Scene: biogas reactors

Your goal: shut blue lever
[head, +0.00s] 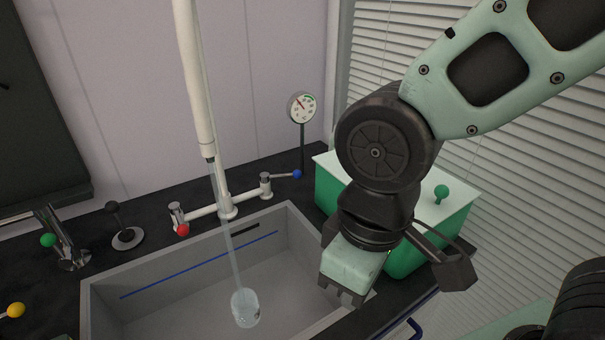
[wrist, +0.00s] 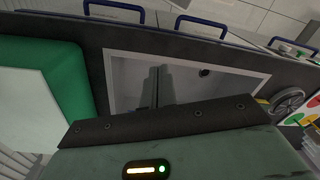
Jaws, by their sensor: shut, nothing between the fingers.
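The blue lever (head: 297,174) is a thin arm with a blue ball end, on the right side of the white pipe fitting behind the sink. It points right, roughly level. A red-ended lever (head: 183,230) sits on the left side of the same fitting. A pale, see-through stream (head: 228,225) runs from the white spout (head: 199,110) down to a clear round shape in the sink. My gripper (head: 347,298) is shut and empty over the sink's right edge, in front of the blue lever and apart from it. The wrist view shows its fingers (wrist: 157,85) over the sink; no blue lever is visible there.
The grey sink (head: 103,292) takes up the front middle. A green box with a white lid (head: 325,162) stands close behind and right of my gripper. A dial gauge (head: 302,107) rises behind the blue lever. A black-knobbed lever (head: 114,208) stands left.

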